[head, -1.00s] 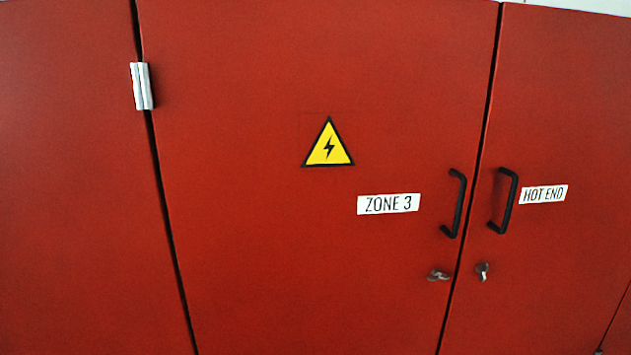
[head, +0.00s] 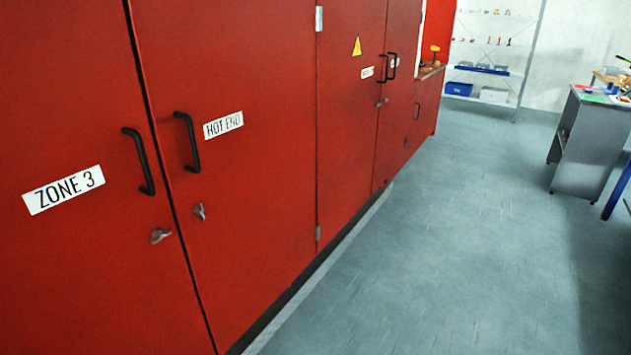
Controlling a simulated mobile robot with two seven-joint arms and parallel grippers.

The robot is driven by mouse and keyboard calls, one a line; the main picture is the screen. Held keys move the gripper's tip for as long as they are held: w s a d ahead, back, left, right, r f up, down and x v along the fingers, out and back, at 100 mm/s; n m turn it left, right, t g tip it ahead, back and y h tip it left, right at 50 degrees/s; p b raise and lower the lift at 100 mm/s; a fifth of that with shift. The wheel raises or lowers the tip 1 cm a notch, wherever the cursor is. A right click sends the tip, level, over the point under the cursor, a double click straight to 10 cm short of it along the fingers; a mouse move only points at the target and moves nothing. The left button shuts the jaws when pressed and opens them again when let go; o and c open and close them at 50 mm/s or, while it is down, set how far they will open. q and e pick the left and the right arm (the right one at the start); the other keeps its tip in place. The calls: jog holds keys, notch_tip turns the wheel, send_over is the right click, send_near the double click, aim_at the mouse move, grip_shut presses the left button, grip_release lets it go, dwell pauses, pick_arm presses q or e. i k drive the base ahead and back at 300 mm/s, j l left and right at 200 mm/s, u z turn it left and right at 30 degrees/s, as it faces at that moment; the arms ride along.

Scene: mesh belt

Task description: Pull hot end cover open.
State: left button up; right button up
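The hot end cover (head: 255,190) is a red door panel left of the middle of the head view. It carries a white HOT END label (head: 223,125) and a black bar handle (head: 188,142) near its left edge. A small metal key lock (head: 199,211) sits below the handle. The cover looks shut, flush with the panel beside it. The red ZONE 3 door (head: 80,260) adjoins it on the left, with its own black handle (head: 139,161) and lock (head: 160,236). Neither of my grippers is in view.
Farther along stand more red doors with a yellow warning triangle (head: 357,46) and handles. A grey cabinet (head: 590,145) stands at the right. A shelf rack (head: 490,70) with blue bins is at the back. The grey-green floor (head: 450,240) between is clear.

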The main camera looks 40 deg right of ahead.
aim_at(227, 88)
jog(key=z, duration=0.8)
